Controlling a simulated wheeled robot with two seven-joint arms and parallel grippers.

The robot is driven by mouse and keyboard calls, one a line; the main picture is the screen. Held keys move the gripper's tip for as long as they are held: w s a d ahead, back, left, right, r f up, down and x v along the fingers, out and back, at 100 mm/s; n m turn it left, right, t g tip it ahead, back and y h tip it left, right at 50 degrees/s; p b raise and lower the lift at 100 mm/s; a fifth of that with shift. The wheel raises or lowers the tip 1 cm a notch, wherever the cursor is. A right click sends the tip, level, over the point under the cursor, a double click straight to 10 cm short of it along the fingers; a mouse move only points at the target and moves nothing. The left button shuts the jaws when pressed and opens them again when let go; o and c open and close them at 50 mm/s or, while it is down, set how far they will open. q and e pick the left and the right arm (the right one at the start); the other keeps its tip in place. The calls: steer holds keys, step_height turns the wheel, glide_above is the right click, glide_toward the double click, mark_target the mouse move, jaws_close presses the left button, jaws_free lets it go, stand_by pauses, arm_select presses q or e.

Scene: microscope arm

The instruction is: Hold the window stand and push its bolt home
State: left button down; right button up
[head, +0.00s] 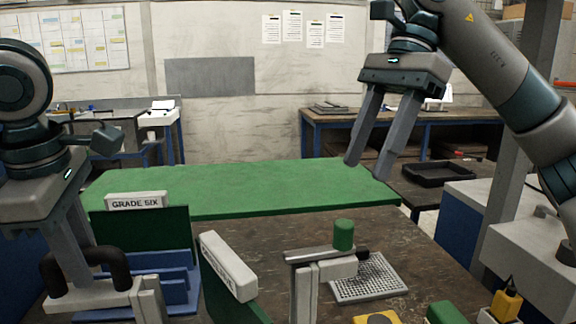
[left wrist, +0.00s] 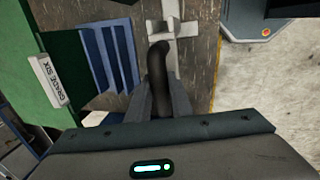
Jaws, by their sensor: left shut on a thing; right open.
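A pale grey stand (head: 150,298) with a black curved handle (head: 112,262) is at the lower left of the head view. My left gripper (head: 78,268) is shut on that handle, which shows between its fingers in the left wrist view (left wrist: 160,75). To the right stands a pale post (head: 308,290) with a metal bar (head: 308,254), a green knob (head: 343,235) and a black end piece (head: 362,254). Its lower part is out of frame; I cannot tell whether it joins the held stand, or which part is the bolt. My right gripper (head: 368,168) is open and empty, high above the table.
Blue ribbed blocks (head: 165,275) and a green panel with a GRADE SIX label (head: 136,200) stand beside the left gripper. Another white label block (head: 228,265) is near the middle. A perforated metal tray (head: 368,285) lies at right. The green mat (head: 240,190) behind is clear.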

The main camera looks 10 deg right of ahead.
stand_by(0.4)
arm_select(q)
steer(key=c, duration=1.5)
jaws_free()
steer(key=r, duration=0.4)
steer(key=s+r, duration=0.1)
steer(key=r, duration=0.3)
steer(key=s+r, duration=0.1)
steer(key=r, duration=0.2)
steer(key=shift+s+r, duration=0.15)
steer(key=shift+r, duration=0.25)
steer(key=shift+f, duration=0.1)
